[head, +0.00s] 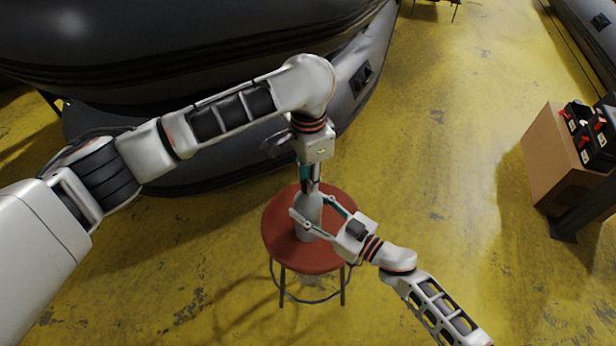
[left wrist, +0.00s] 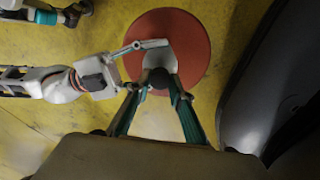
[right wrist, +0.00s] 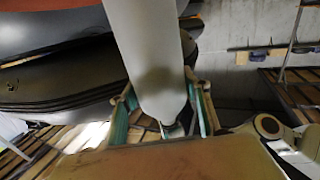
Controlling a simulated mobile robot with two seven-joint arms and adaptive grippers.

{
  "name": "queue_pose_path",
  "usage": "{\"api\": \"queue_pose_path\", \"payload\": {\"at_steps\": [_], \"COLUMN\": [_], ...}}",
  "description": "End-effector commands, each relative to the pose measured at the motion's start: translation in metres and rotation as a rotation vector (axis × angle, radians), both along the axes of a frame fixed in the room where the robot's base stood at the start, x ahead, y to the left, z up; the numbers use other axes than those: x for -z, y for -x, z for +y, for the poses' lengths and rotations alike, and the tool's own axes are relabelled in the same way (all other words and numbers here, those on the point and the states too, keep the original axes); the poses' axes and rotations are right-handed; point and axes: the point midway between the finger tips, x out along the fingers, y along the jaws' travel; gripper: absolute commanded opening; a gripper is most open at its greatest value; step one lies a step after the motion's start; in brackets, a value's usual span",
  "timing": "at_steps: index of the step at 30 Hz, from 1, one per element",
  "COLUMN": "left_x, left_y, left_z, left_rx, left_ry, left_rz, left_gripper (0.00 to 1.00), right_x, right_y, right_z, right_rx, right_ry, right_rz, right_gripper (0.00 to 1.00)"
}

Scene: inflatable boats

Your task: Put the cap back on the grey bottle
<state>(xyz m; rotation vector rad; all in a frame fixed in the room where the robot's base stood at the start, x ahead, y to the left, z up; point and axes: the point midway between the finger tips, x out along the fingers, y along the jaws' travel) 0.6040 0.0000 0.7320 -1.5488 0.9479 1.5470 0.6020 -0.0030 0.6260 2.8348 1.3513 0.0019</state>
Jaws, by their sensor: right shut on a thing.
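The grey bottle (head: 309,214) stands on a round red stool (head: 283,247). My right gripper (head: 299,223) is shut on the bottle's body from the right side; the bottle also fills the middle of the right wrist view (right wrist: 148,55). My left gripper (head: 311,188) points straight down over the bottle's top. In the left wrist view a dark round cap (left wrist: 158,78) lies between the left fingertips, in line with the bottle's top. I cannot tell whether the fingers press on the cap, or whether it touches the bottle's mouth.
A large dark inflatable boat (head: 180,60) lies behind the stool, close to my left arm. A cardboard box (head: 548,155) with black and red items stands on the right. The yellow floor between the stool and the box is clear.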

Motion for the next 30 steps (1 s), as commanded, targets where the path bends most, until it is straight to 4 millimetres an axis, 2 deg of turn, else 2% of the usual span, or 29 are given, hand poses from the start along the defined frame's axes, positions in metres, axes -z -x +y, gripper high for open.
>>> {"api": "queue_pose_path", "payload": {"at_steps": [2,8,11,14,27,30], "left_x": [-0.0002,-0.0002,-0.0003,-0.0003,0.0004,0.0004], "left_y": [-0.0001,-0.0002,-0.0004,-0.0005,-0.0004,-0.0004], "left_z": [0.0000,0.0001,0.0002,0.0004,0.0002,0.0002], "left_rx": [0.000,0.005,0.061,0.194,0.963,1.013], "left_ry": [0.000,0.000,0.000,-0.001,-0.002,-0.002], "left_rz": [-0.001,-0.001,-0.001,-0.002,-0.001,-0.001], "left_gripper": [0.00,0.00,0.00,0.00,0.00,0.00], "right_x": [0.0000,0.0000,0.0000,-0.0001,-0.0001,-0.0001], "right_y": [0.0000,0.0000,0.0000,0.0000,0.0001,0.0001], "right_z": [0.0000,0.0000,0.0000,0.0000,0.0001,0.0001], "right_rx": [0.000,0.000,0.000,0.000,0.000,0.000], "right_ry": [0.000,0.000,0.000,0.000,0.000,0.000], "right_rz": [0.000,0.000,0.000,0.000,0.000,0.000], "right_gripper": [0.00,0.00,0.00,0.00,0.00,0.00]}}
